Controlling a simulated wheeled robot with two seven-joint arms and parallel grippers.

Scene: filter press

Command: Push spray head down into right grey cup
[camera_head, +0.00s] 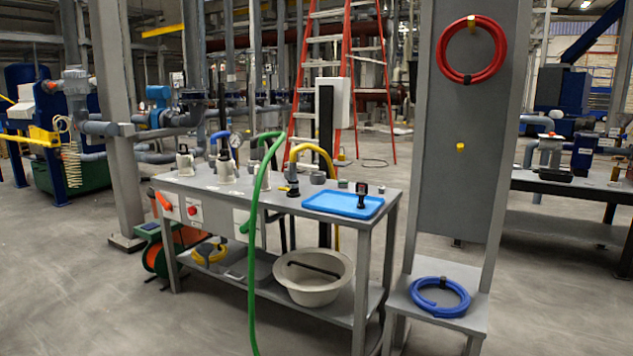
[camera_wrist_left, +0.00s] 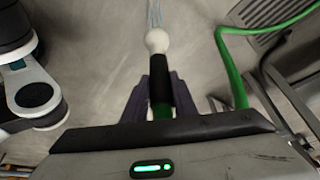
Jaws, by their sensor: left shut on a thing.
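In the left wrist view my left gripper (camera_wrist_left: 159,88) is shut around a black sleeve, with one dark finger on each side. A white rounded spray head (camera_wrist_left: 156,41) tops the sleeve, and pale streaks extend from it. Green shows below the sleeve. Another cup near the yellow hose is not clear. The cup is not recognisable in the wrist view. Neither gripper shows in the head view.
The grey bench (camera_head: 225,190) carries a blue tray (camera_head: 330,202) at its right end. A green hose (camera_head: 256,220) arches over the front edge to the floor. A yellow hose (camera_head: 297,155) curves over the bench. A basin (camera_head: 313,290) sits on the lower shelf.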

